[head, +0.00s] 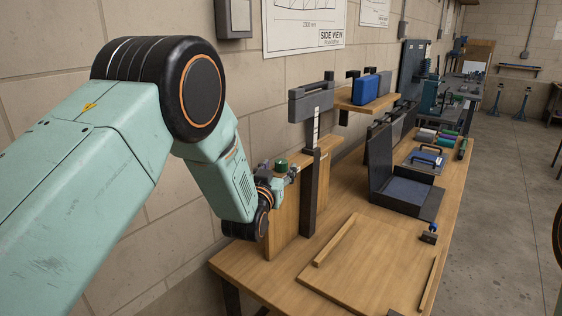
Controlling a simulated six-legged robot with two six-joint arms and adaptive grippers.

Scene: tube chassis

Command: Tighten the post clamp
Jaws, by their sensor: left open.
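A dark upright post (309,195) stands at the near left end of the wooden bench, in front of a wooden board (284,222). A pale scale strip (316,128) shows on its upper part, and a grey block (310,102) sits at its top. My left gripper (291,174) is small in the picture, just left of the post at mid height. It is open. A green round piece (281,164) shows right by it. I cannot tell whether the gripper touches it, or which part is the clamp's handle. My right gripper is not in view.
A wooden panel with raised strips (365,262) lies on the near bench top. An open dark case (405,190) stands behind it, with a small dark block (429,236) nearby. A wall shelf (366,101) holds a blue case (371,89).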

